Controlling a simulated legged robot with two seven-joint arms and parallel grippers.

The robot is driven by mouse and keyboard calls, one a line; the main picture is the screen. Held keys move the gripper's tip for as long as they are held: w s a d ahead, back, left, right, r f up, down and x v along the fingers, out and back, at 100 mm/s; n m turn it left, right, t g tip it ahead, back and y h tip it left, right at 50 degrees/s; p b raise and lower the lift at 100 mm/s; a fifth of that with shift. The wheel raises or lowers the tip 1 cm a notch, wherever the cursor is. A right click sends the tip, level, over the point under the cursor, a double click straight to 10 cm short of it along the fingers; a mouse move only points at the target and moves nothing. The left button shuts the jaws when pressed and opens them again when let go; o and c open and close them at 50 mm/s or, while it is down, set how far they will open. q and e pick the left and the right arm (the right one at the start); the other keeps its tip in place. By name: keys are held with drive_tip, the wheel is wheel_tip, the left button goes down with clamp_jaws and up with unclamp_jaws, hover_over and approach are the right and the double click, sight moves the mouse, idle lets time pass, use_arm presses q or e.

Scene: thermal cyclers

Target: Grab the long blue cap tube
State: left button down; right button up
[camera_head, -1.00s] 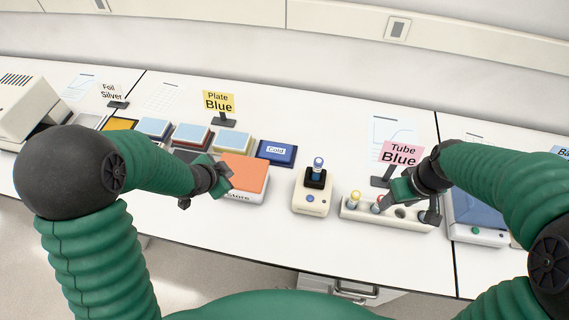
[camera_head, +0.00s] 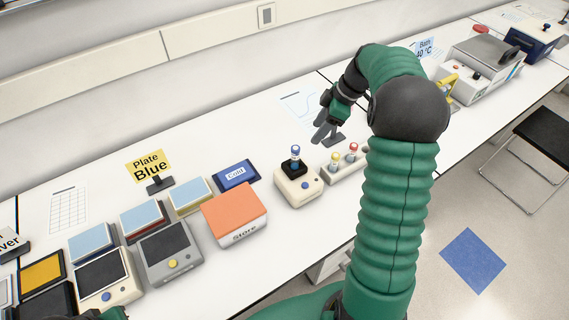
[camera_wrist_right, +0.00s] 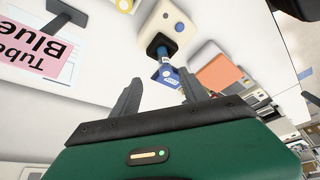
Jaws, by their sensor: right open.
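A tube with a blue cap (camera_head: 295,150) stands upright in the black top of a small cream device (camera_head: 297,190), left of my right gripper. In the right wrist view the tube (camera_wrist_right: 165,58) shows between and beyond the fingertips, its blue cap towards me. My right gripper (camera_head: 322,124) is open and empty, with its fingers apart from the tube; they also show in the wrist view (camera_wrist_right: 161,82).
A white rack (camera_head: 346,168) right of the device holds a yellow-capped tube (camera_head: 335,160) and a red-capped tube (camera_head: 353,149). An orange-topped Store box (camera_head: 235,215) and a blue Cold block (camera_head: 236,176) are to the left. The pink Tube Blue sign (camera_wrist_right: 38,50) stands near my right gripper.

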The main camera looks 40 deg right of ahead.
approach(296, 158)
drive_tip(key=w+d+f, duration=0.1)
drive_tip(key=d+f, duration=0.1)
drive_tip(key=a+f, duration=0.1)
drive_tip(key=w+a+f, duration=0.1)
drive_tip(key=f, duration=0.1)
drive_tip(key=w+a+f, duration=0.1)
drive_tip(key=a+f, duration=0.1)
drive_tip(key=shift+w+a+f+p, duration=0.1)
drive_tip(key=shift+w+f+p, duration=0.05)
drive_tip(key=shift+f+p, duration=0.15)
drive_tip(key=f, duration=0.2)
drive_tip(key=w+f, duration=0.1)
drive_tip(key=shift+d+f, duration=0.45)
drive_tip(key=shift+d, duration=0.05)
drive_tip(key=shift+s+a, duration=0.1)
drive_tip(key=shift+a, duration=0.2)
drive_tip(key=shift+c, duration=0.7)
drive_tip(key=shift+a, duration=0.2)
drive_tip(key=c, duration=0.5)
drive_tip(key=shift+r, duration=0.2)
drive_tip(key=c, duration=0.5)
use_arm(q)
drive_tip(key=shift+a+r, duration=0.35)
use_arm(e)
drive_tip(key=shift+d, duration=0.25)
